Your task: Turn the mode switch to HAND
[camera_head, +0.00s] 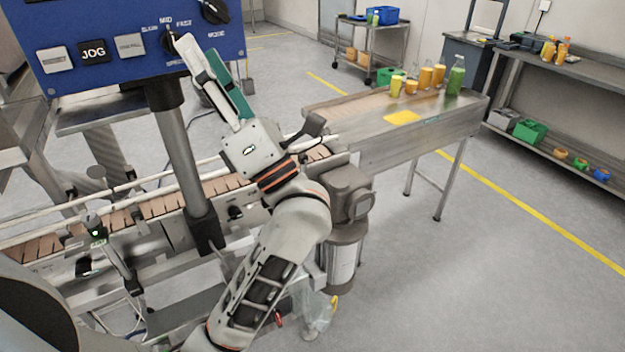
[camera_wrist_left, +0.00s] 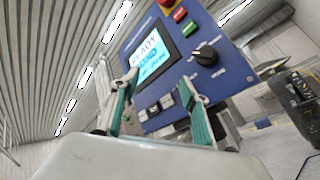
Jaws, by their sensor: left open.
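The mode switch (camera_head: 215,11) is a black rotary knob at the right of the blue panel (camera_head: 120,68), cut by the top edge of the head view. It shows whole in the left wrist view (camera_wrist_left: 205,54); I cannot read its setting. My left gripper (camera_head: 199,48) is open, its fingertips up by the panel's lower right, below the mode switch and close to the speed knob (camera_head: 170,42). In the left wrist view the green-padded fingers (camera_wrist_left: 158,80) stand apart in front of the panel, with nothing held between them. My right gripper is not in view.
The panel has a JOG button (camera_head: 93,51) and a lit screen (camera_wrist_left: 147,60) reading READY, with blurred text below. A grey post (camera_head: 178,150) holds it above a conveyor (camera_head: 150,208). Bottles (camera_head: 455,78) stand on a table at the back right; the right floor is clear.

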